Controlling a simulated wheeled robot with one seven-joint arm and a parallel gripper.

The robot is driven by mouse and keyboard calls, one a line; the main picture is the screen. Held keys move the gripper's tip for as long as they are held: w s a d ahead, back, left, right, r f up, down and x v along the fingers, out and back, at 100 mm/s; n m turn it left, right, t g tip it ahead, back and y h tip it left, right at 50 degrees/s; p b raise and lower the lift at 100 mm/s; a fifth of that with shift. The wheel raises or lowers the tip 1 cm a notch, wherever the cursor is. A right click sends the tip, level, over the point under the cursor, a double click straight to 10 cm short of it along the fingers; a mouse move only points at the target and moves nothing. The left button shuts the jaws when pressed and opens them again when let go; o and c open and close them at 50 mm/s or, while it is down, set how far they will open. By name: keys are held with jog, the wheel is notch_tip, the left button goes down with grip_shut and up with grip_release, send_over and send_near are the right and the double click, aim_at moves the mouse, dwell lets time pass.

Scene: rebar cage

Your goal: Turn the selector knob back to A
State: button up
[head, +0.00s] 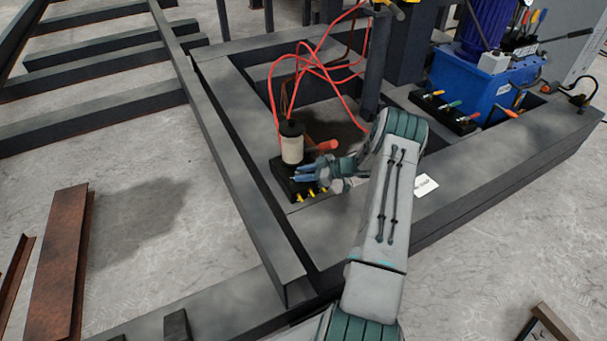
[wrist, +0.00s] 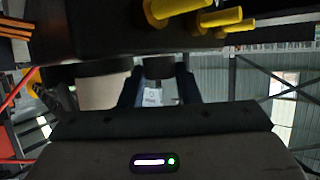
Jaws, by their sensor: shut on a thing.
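A black block (head: 287,183) sits on the steel frame, with yellow pegs (head: 313,192) along its front edge. The yellow pegs also show at the top of the wrist view (wrist: 222,17). My gripper (head: 303,172) reaches in from the right, at the block. In the wrist view its two dark blue fingers (wrist: 159,88) are shut on a dark round piece (wrist: 158,67), which I take to be the selector knob. The knob's pointer and the letter A cannot be made out. In the head view my gripper hides the knob.
A pale cylinder (head: 292,149) with a black top stands right behind my gripper, beside a red-orange handle (head: 323,146). Red hoses (head: 315,62) loop above. A dark post (head: 375,65) rises behind my arm. A blue machine (head: 480,80) stands at the right.

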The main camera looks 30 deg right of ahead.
jog(key=shift+w+n+g+y+b, duration=0.1)
jog(key=shift+n+g+y+b, duration=0.45)
jog(key=shift+n+g, duration=0.45)
jog(key=o, duration=1)
jog(key=shift+y, duration=0.25)
jog(key=shift+c, duration=0.2)
jog(key=shift+d+r, duration=0.1)
jog(key=shift+d, duration=0.05)
jog(key=p+v, duration=0.3)
jog(key=v, duration=1)
jog(key=shift+s+d+r+p, duration=0.15)
jog(key=shift+s+p, duration=0.05)
jog(key=shift+p, duration=0.1)
